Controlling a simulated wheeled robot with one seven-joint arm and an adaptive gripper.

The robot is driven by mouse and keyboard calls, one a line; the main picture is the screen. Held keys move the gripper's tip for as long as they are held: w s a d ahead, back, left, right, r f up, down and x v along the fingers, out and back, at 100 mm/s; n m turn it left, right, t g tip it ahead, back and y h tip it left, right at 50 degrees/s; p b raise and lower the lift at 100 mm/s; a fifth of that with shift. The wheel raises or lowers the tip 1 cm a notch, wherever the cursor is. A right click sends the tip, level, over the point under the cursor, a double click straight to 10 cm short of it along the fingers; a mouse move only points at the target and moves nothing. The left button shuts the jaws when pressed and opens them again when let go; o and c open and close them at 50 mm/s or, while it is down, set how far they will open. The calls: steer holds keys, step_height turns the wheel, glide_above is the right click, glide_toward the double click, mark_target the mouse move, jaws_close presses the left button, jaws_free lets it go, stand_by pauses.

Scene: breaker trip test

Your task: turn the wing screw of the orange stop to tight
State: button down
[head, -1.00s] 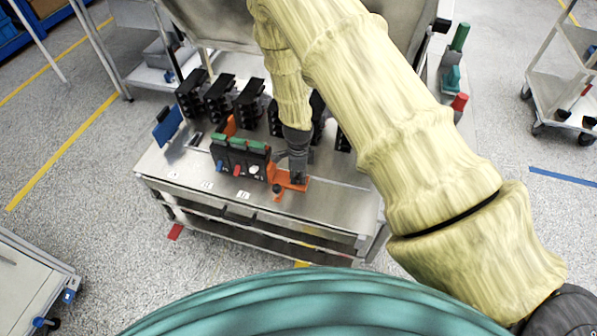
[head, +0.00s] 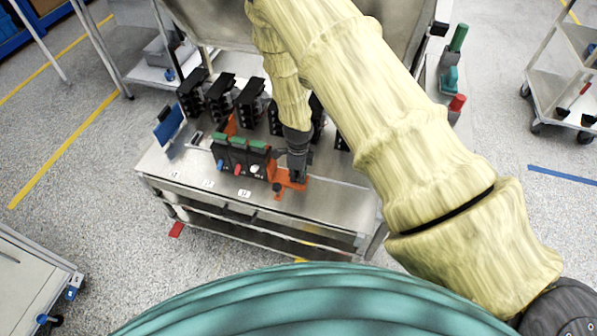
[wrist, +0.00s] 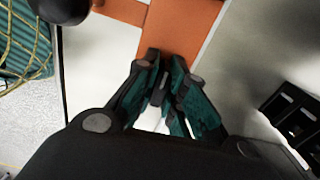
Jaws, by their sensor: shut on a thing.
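The orange stop (head: 291,184) sits at the right end of the row of breakers on the bench, and its flat orange plate (wrist: 185,25) fills the top middle of the wrist view. My gripper (head: 297,178) points down at the stop from above. In the wrist view its fingertips (wrist: 164,66) are close together over the orange plate. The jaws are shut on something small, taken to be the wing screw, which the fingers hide. The screw's angle cannot be seen.
Three black breakers with green tops (head: 238,146) stand just left of the stop. A round black knob (wrist: 60,8) is near the stop in the wrist view. Several black units (head: 219,98) stand behind. The bench top (head: 335,195) right of the stop is clear.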

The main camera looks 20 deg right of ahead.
steer(key=shift+s+a, duration=0.1)
steer(key=shift+m+p, duration=0.75)
steer(key=shift+m, duration=0.25)
steer(key=shift+m+p, duration=0.45)
steer(key=shift+m, duration=0.05)
steer(key=shift+f+m, duration=0.1)
steer(key=shift+m, duration=0.4)
steer(key=shift+p, duration=0.5)
steer(key=shift+m+p, duration=0.45)
steer(key=shift+m, duration=0.55)
